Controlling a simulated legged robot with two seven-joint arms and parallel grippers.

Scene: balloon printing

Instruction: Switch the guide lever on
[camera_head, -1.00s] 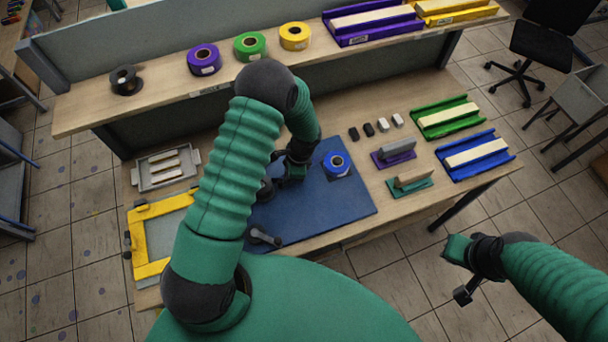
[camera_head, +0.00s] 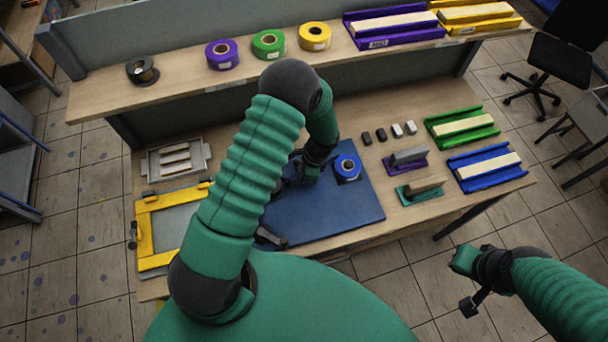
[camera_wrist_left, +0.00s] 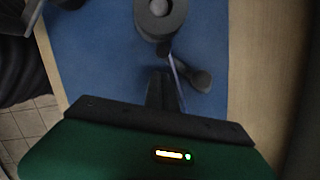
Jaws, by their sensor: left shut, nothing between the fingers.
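A blue mat (camera_head: 335,215) lies on the workbench with a blue tape roll (camera_head: 347,167) on it. My left gripper (camera_head: 306,172) is low over the mat, just left of the roll and partly hidden by its own arm. In the left wrist view its fingers (camera_wrist_left: 163,92) are shut and empty, below a dark round part (camera_wrist_left: 160,14). A dark lever with a rounded end (camera_wrist_left: 200,78) lies just right of the fingers; contact cannot be told. A dark handle (camera_head: 271,238) shows at the mat's front.
A yellow frame (camera_head: 145,230) and grey tray (camera_head: 176,160) are at the left. Purple (camera_head: 407,160) and teal (camera_head: 420,190) holders stand right of the mat, with small blocks behind. Green (camera_head: 461,125) and blue (camera_head: 488,168) trays lie farther right. Tape rolls stand on the shelf (camera_head: 190,85).

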